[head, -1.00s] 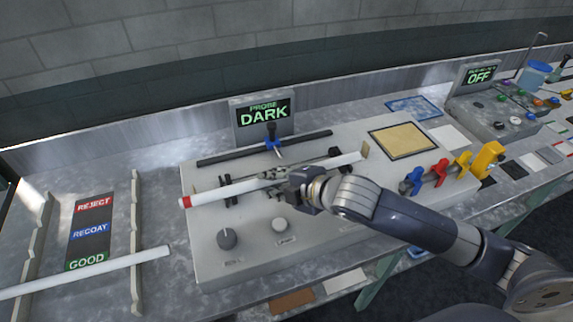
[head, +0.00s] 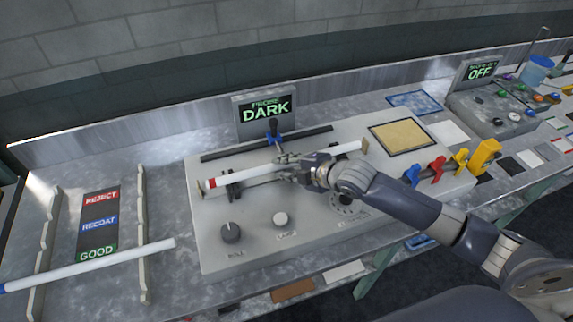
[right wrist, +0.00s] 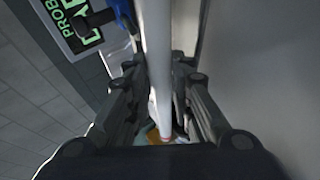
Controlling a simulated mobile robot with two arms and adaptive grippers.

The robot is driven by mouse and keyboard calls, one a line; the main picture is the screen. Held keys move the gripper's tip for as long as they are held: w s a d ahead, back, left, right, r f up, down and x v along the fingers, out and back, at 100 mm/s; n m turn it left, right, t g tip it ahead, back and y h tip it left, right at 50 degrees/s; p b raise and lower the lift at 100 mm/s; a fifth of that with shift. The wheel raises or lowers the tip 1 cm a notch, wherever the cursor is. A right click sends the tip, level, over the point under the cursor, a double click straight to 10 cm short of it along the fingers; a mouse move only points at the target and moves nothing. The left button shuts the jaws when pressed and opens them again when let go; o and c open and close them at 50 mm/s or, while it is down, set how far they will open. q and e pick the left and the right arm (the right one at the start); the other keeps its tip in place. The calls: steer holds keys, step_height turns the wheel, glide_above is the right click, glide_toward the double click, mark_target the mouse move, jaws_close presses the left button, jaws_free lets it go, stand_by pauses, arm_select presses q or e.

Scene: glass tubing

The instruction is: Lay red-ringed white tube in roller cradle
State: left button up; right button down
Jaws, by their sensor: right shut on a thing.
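The red-ringed white tube (head: 240,176) lies lengthwise over the roller cradle (head: 226,193) on the grey console, its red ring near the left end. My right gripper (head: 287,166) is shut on the tube near its middle, coming from the right. In the right wrist view the tube (right wrist: 157,60) runs between the two fingers (right wrist: 160,95). The fingers and wrist hide part of the cradle, and I cannot tell whether the tube touches the rollers. My left gripper is not in view.
A probe on a blue mount (head: 274,134) stands close behind the tube, before the DARK display (head: 265,110). Knobs (head: 231,232) are in front. Another white tube (head: 110,262) lies across the sorting rack at left. Red, blue and yellow clamps (head: 437,168) stand at right.

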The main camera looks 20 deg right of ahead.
steer(key=shift+f, duration=0.15)
steer(key=c, duration=1.4)
jaws_free()
steer(key=shift+r, duration=0.25)
steer(key=shift+s+d, duration=0.2)
steer(key=shift+s, duration=0.05)
steer(key=shift+b+v, duration=1.25)
steer(key=shift+v, duration=4.45)
steer(key=shift+a+r, duration=0.1)
